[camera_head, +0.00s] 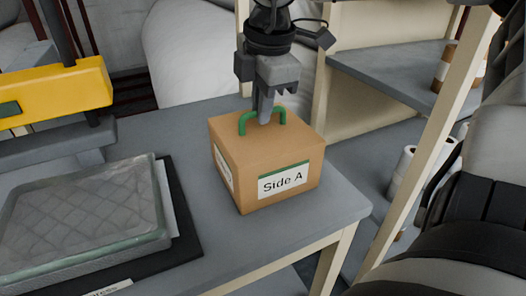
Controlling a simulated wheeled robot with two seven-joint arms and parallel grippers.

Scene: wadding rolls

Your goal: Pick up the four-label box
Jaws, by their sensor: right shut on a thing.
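The four-label box (228,140) is a brown cardboard box with a green handle (244,124) on top. The other faces are hidden. The box is upright at the right part of the grey table; I cannot tell whether it rests on the table or is just above it. My right gripper (265,114) points down from above and is shut on the green handle. My left gripper is not in view.
A grey-green tray (150,243) with a quilted pad lies on a dark mat (190,236) at left. A yellow machine (85,88) stands behind it. A shelf (395,78) with white rolls (404,172) is at right. The table edge is close to the box.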

